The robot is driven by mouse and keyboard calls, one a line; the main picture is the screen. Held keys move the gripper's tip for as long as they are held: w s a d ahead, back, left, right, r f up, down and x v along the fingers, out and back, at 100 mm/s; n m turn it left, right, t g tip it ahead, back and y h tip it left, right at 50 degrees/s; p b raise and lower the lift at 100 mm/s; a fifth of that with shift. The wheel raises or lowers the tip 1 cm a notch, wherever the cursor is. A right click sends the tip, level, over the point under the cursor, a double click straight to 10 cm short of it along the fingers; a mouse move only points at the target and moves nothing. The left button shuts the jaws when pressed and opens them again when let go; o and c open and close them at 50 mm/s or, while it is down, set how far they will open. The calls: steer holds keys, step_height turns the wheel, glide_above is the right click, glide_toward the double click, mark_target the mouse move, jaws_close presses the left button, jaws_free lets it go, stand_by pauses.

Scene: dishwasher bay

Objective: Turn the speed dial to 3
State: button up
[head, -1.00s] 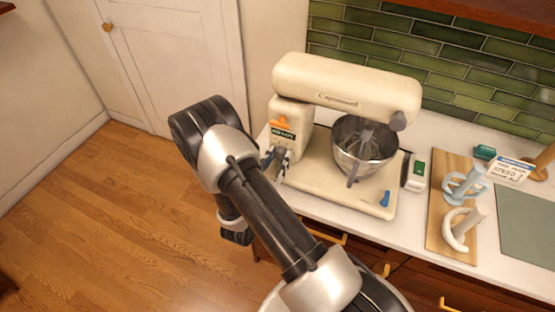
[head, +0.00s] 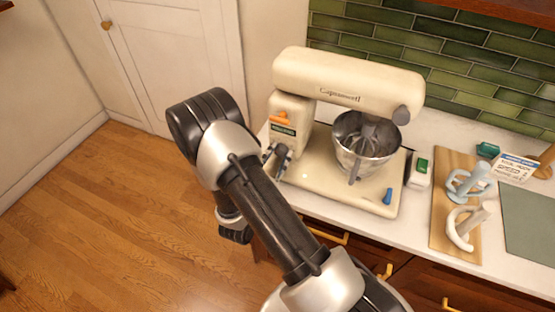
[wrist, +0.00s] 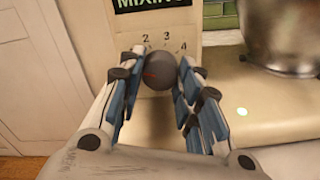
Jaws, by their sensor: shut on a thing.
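The speed dial (wrist: 160,71) is a round dark grey knob on the cream front of the stand mixer (head: 350,78). In the wrist view my gripper (wrist: 161,60) has its blue-padded fingers on both sides of the knob, shut on it. The printed numbers 2, 3 and 4 (wrist: 167,40) show in an arc above the knob. A small red mark shows on the knob's left part; the number it points to is not clear. In the head view my gripper (head: 278,160) is at the mixer's column and hides the dial.
A steel bowl (head: 352,160) stands under the mixer head, right of my gripper. A blue switch (head: 387,196) is on the mixer base.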

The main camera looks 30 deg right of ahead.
steer(key=m+b, duration=0.2)
steer(key=m, duration=0.1)
steer(key=m+b, duration=0.2)
steer(key=shift+f+m, duration=0.2)
steer(key=shift+m, duration=0.2)
steer(key=m+b, duration=0.5)
steer(key=b, duration=0.1)
steer(key=m+b, duration=0.1)
steer(key=m, duration=0.2)
steer(key=shift+r+b, duration=0.1)
steer(key=shift+b, duration=0.2)
steer(key=shift+r+m, duration=0.1)
steer(key=shift+m, duration=1.7)
steer(key=o, duration=1.1)
